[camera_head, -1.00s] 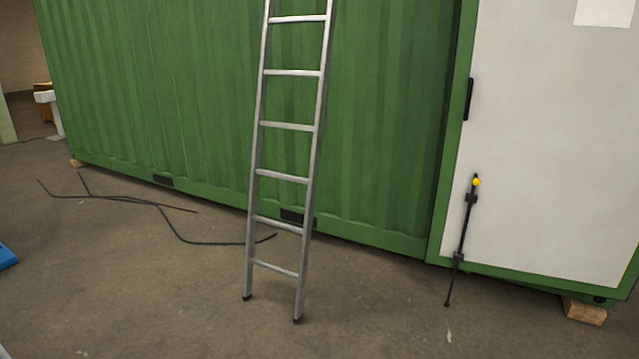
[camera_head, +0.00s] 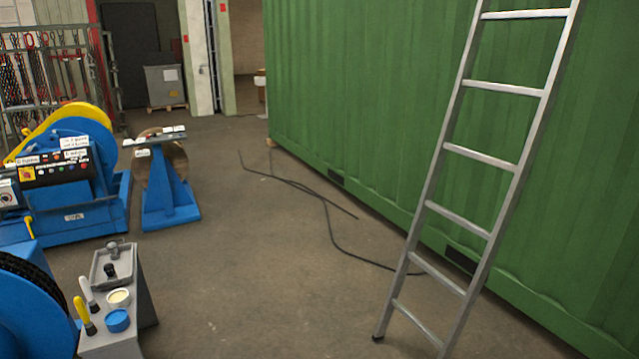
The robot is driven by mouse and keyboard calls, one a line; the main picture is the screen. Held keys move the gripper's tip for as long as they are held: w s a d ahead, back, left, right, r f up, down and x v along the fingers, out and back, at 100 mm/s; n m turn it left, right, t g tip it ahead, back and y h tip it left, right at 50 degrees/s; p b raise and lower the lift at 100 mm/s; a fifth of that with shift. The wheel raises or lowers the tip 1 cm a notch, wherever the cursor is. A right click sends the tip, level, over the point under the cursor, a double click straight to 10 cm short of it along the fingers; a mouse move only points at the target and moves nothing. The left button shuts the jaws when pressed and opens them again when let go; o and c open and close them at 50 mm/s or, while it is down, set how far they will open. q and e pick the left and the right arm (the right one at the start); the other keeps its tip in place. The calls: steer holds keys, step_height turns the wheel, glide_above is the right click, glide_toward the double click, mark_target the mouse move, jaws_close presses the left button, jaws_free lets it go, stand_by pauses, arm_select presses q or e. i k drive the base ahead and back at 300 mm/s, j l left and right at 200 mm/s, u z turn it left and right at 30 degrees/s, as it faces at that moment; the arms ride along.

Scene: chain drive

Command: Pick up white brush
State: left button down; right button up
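A brush with a white handle (camera_head: 88,294) stands tilted on a grey stand (camera_head: 112,345) at the lower left of the head view. Its dark lower end rests at the stand's left part. A yellow-handled brush (camera_head: 83,314) stands just in front of it. A cream-topped can (camera_head: 118,298) and a blue can (camera_head: 118,320) are to its right. Neither of my grippers is in view.
A blue machine with a dark ribbed rim (camera_head: 30,310) is close left of the stand. A blue control machine (camera_head: 70,190) and a blue pedestal (camera_head: 168,195) stand behind. A ladder (camera_head: 475,160) leans on the green container (camera_head: 370,90). Black cable (camera_head: 330,225) lies on otherwise open floor.

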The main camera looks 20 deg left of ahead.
mark_target(94, 308)
steer(key=i+j+u, duration=0.1)
steer(key=u, duration=0.3)
steer(key=i+u, duration=0.6)
steer(key=u, duration=0.25)
steer(key=i+l+u, duration=0.1)
steer(key=u, duration=0.35)
steer(key=i+l+u, duration=0.2)
steer(key=u, duration=0.2)
steer(key=i+l+u, duration=0.25)
steer(key=u, duration=0.2)
